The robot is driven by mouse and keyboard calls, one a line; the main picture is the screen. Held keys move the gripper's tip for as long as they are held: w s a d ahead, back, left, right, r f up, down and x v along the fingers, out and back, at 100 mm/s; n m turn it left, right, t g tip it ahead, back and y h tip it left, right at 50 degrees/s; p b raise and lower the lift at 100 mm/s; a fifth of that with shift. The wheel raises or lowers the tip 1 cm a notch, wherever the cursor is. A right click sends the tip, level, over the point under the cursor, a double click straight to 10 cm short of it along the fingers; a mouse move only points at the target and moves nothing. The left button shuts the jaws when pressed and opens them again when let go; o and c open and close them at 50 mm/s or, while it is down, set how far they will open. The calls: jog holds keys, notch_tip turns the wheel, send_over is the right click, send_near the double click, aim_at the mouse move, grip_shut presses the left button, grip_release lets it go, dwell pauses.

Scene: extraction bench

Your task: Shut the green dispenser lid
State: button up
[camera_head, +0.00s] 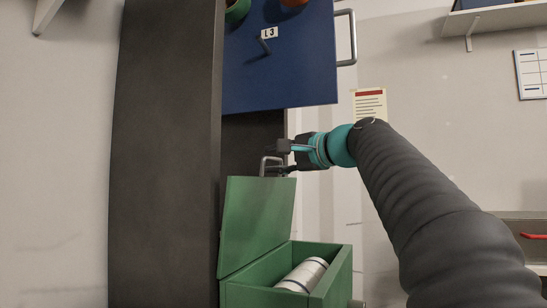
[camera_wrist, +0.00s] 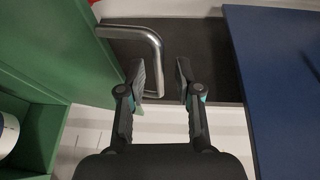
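The green dispenser (camera_head: 335,275) is an open-topped box at the bottom of the head view. Its green lid (camera_head: 257,222) stands raised, tilted up from the box; the lid also shows at left in the wrist view (camera_wrist: 62,45). A metal bar handle (camera_head: 264,163) sits at the lid's upper edge. My gripper (camera_head: 281,158) is open and empty beside this handle. In the wrist view the handle (camera_wrist: 157,55) reaches past the left finger into the gap between the fingertips (camera_wrist: 162,75); whether it touches a finger I cannot tell.
A silver cylinder (camera_head: 303,275) lies inside the green box. A blue panel labelled L3 (camera_head: 290,75) with its own handle (camera_head: 352,38) is above my gripper in the head view, and close on the right in the wrist view (camera_wrist: 275,80). A dark bench surface (camera_head: 165,160) is at left.

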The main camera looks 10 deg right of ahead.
jog(key=shift+w+a, duration=0.2)
jog(key=shift+w, duration=0.15)
jog(key=shift+c, duration=0.3)
grip_shut()
jog(key=shift+f, duration=0.15)
